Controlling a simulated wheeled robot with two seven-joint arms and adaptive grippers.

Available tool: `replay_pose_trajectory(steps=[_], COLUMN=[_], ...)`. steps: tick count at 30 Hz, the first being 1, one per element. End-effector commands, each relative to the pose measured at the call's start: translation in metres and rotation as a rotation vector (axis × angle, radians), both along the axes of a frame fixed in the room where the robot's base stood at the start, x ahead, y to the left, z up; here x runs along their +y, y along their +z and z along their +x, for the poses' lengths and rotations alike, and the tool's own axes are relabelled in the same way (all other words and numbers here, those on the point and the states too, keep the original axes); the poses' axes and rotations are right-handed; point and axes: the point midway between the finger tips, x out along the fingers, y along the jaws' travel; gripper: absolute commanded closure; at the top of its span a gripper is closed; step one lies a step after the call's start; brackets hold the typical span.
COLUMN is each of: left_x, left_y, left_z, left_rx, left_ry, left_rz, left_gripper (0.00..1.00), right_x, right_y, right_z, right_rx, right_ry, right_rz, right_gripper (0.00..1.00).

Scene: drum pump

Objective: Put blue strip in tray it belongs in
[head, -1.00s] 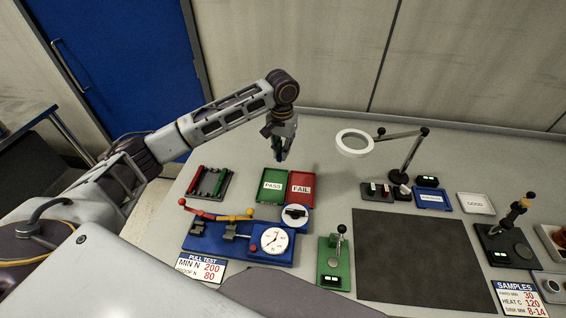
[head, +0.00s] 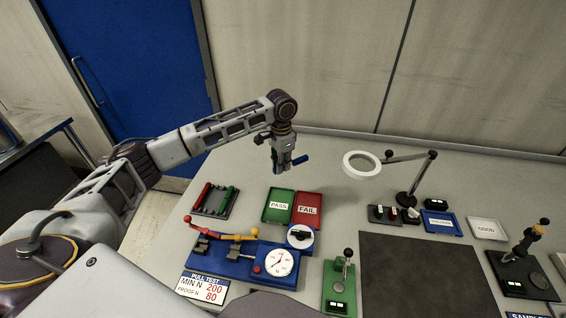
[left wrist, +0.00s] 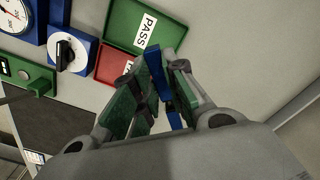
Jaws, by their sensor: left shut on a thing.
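My left gripper (head: 285,164) is shut on the blue strip (head: 300,161) and holds it in the air behind the trays. In the left wrist view the blue strip (left wrist: 158,75) sits between the fingers (left wrist: 160,90). The green PASS tray (head: 279,194) and the red FAIL tray (head: 307,210) stand side by side just in front of the gripper, and no strip shows in either. They also show in the left wrist view, as the PASS tray (left wrist: 122,20) and the partly hidden FAIL tray (left wrist: 112,68). My right gripper is out of view.
A rack with red and green strips (head: 214,201) stands left of the trays. The blue pull tester (head: 240,262) with its dial and the knob box (head: 300,236) lie in front. A ring magnifier (head: 362,164) stands to the right. A dark mat (head: 420,280) is bare.

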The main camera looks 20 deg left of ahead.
Motion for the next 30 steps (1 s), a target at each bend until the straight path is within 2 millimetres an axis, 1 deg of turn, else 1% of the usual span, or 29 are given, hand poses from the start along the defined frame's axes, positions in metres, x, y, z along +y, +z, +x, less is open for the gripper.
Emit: replay_pose_trajectory(steps=[12, 30], left_x=[0.004, 0.007], left_y=[-0.012, -0.022], left_z=[-0.003, -0.005], left_rx=[0.0, 0.0], left_ry=[-0.33, -0.81], left_rz=[0.0, 0.0], left_gripper=[1.0, 1.0], right_x=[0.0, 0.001], right_y=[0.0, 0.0], right_z=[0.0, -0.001], right_rx=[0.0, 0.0], right_ry=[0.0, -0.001], right_rz=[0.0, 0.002], right_gripper=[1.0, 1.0])
